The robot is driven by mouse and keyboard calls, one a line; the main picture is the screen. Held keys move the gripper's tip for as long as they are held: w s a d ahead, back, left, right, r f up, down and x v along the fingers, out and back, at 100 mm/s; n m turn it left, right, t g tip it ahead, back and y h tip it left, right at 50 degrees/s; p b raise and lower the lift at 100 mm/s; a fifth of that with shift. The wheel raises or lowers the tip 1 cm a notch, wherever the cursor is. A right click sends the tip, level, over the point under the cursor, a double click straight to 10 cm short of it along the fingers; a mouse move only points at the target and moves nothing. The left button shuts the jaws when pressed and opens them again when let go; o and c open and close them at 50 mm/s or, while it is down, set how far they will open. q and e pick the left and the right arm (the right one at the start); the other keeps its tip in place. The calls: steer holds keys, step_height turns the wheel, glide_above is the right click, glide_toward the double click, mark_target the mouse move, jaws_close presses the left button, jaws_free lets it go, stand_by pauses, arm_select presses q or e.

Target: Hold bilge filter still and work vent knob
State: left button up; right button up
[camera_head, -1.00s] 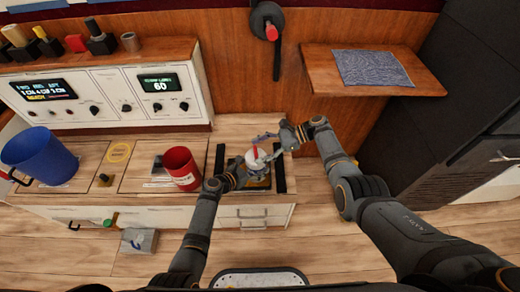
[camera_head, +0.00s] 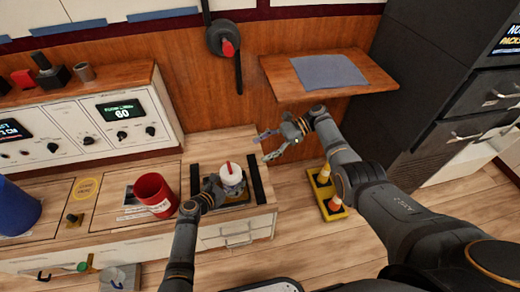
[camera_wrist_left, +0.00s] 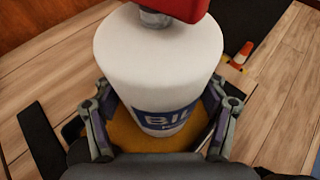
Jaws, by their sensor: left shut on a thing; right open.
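The bilge filter (camera_head: 232,181) is a white canister with a blue label, standing upright on a yellow and black base on the counter. Its red vent knob (camera_head: 229,168) sits on top; in the left wrist view the knob (camera_wrist_left: 178,8) is cut off by the top edge. My left gripper (camera_head: 214,190) is shut on the filter, with a finger on each side of the canister in the left wrist view (camera_wrist_left: 158,120). My right gripper (camera_head: 265,146) is open and empty, to the right of and beyond the filter, apart from the knob.
A red mug (camera_head: 154,195) stands left of the filter and a blue bucket (camera_head: 16,210) farther left. A wooden shelf with a grey cloth (camera_head: 328,72) juts out behind my right arm. Orange and yellow cones (camera_head: 331,190) stand on the floor at right.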

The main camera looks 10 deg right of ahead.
steer(key=shift+c, duration=1)
steer(key=shift+f, duration=0.3)
steer(key=shift+c, duration=1.2)
steer(key=f+n+t, duration=0.1)
steer(key=f+n+t+y, duration=0.1)
steer(key=shift+s+a+f+n+t, duration=0.15)
steer(key=shift+s+f+n+t, duration=0.25)
steer(key=c, duration=0.5)
steer(key=s+f+n+t, duration=0.1)
steer(key=t, duration=0.1)
steer(key=s+f+n+t+y, duration=0.1)
steer(key=n+t, duration=0.1)
steer(key=shift+d, duration=0.35)
steer(key=c, duration=0.5)
steer(key=s+n+t, duration=0.1)
steer(key=s+d+n+t, duration=0.1)
steer(key=t, duration=0.1)
steer(key=s+d+t+h, duration=0.1)
steer(key=s+t, duration=0.1)
steer(key=shift+d+n, duration=0.1)
steer(key=shift+n, duration=0.3)
jaws_close()
steer(key=shift+s+d+r+t, duration=0.15)
steer(key=shift+s+t, duration=0.1)
steer(key=shift+t, duration=0.15)
